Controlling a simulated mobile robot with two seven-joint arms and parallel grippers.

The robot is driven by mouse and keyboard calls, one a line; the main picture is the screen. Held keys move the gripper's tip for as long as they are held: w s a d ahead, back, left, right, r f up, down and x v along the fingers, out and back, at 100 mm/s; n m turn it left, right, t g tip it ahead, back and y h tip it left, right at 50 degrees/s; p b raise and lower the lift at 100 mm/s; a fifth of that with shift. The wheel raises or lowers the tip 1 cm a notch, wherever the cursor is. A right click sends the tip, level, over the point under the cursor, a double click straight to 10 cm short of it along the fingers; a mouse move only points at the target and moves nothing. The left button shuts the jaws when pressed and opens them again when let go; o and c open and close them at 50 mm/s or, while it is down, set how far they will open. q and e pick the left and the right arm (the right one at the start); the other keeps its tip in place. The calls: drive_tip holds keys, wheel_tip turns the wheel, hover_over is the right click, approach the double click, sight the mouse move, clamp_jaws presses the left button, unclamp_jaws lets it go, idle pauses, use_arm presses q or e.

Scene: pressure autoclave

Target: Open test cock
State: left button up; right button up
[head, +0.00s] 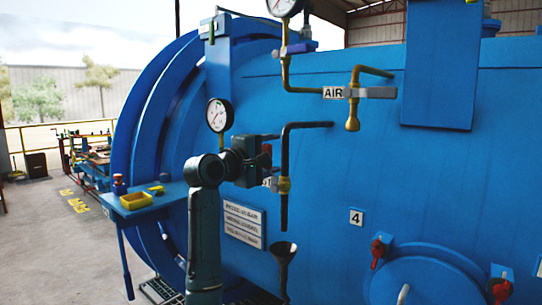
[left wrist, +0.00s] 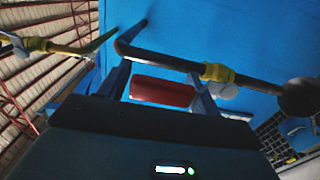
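The test cock is a dark bent pipe with a brass valve (head: 284,185) on the side of the blue vessel. Its pipe ends above a dark funnel (head: 284,252). In the left wrist view the brass valve (left wrist: 217,73) lies right of the gripper, with a pale metal part beside it. My left gripper (head: 268,146) is just left of the pipe, above the valve. Its fingers (left wrist: 162,88) are spread apart, with a red grip (left wrist: 162,92) between them. The red grip looks like the cock's handle; its join to the valve is hidden. Contact cannot be told. My right gripper is out of view.
Above are an AIR pipe with a brass valve (head: 352,108) and a gauge (head: 284,7). Another gauge (head: 219,115) stands close above my left arm. A blue shelf with a yellow tray (head: 136,201) is left. Red-handled clamps (head: 377,253) sit lower right.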

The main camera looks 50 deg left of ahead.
use_arm(q)
drive_tip(key=b+v, duration=0.3)
drive_tip(key=v, duration=1)
drive_tip(key=shift+b, duration=0.3)
drive_tip(key=shift+f, duration=0.1)
